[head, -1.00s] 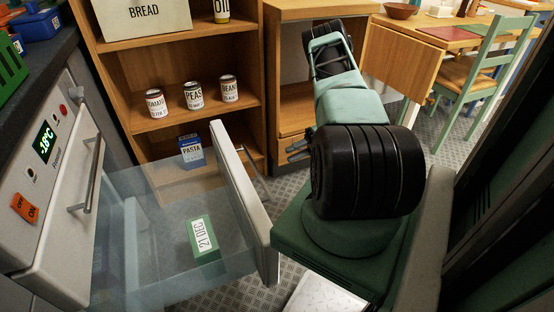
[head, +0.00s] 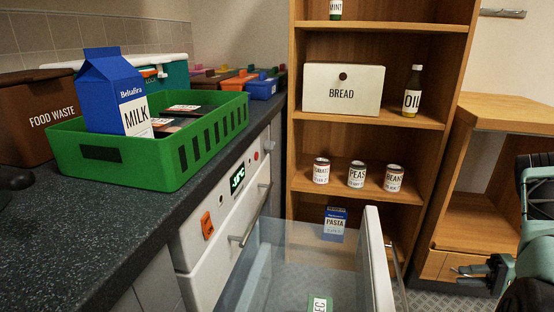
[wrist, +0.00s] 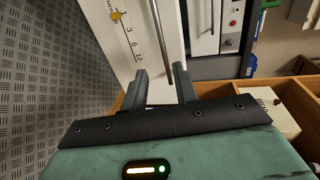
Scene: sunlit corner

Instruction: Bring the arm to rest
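My gripper (head: 466,274) is at the right edge of the head view, in front of the low wooden unit's drawers. Its two fingers point left and look empty. In the wrist view my gripper (wrist: 162,80) has its two dark fingers apart with nothing between them. A pale panel with printed marks and a long bar handle (wrist: 158,35) lies beyond the fingers; I cannot tell how far. My green arm is mostly cut off by the right edge of the head view.
A clear-sided freezer drawer (head: 378,262) stands pulled out, holding a green box (head: 319,304). A wooden shelf (head: 416,118) with cans, a bread box (head: 343,88) and an oil bottle (head: 411,92) is behind. A green crate (head: 118,160) holding milk (head: 112,95) sits on the left counter.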

